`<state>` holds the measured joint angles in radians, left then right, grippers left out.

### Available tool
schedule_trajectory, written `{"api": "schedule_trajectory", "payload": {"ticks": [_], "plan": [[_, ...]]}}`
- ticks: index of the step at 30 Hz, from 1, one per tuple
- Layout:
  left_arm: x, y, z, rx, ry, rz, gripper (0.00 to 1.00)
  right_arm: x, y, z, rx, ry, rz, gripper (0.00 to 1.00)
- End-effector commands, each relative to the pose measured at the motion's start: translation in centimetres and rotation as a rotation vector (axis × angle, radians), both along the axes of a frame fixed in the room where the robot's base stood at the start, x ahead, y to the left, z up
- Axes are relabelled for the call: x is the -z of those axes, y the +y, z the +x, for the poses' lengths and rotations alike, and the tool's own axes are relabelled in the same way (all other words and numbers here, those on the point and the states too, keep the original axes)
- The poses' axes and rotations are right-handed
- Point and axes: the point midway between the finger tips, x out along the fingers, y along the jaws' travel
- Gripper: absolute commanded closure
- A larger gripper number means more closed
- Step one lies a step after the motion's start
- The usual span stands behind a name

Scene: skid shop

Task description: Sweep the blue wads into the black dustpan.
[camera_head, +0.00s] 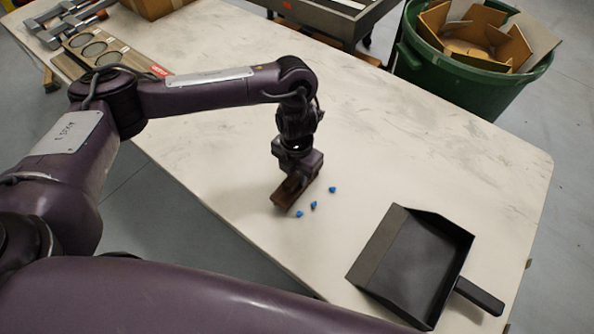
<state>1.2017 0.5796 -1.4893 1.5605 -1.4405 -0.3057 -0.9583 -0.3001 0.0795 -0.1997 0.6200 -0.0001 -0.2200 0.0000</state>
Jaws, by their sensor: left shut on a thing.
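Three small blue wads lie on the pale table (420,135): one at the upper right (332,189), one in the middle (313,205) and one nearest the front (299,214). My left gripper (293,180) points down just left of the wads, shut on a dark brown block-like thing, perhaps a brush (285,195). Its lower end is at or close above the table top; I cannot tell whether it touches. The black dustpan (415,262) lies to the right of the wads near the table's front edge, its handle pointing lower right. My right gripper is not in view.
A green bin (450,75) with cardboard pieces stands beyond the table's far edge. A metal-edged unit (335,18) is behind the table. Clamps (70,22) and a board with round openings (95,48) lie at the far left.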

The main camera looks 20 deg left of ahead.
Motion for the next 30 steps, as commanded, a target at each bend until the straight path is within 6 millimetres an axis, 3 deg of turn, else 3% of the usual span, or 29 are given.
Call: {"api": "schedule_trajectory", "payload": {"ticks": [30], "plan": [[0.58,-0.03,0.01,0.0,-0.001,0.0,0.93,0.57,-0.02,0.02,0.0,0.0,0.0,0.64]]}}
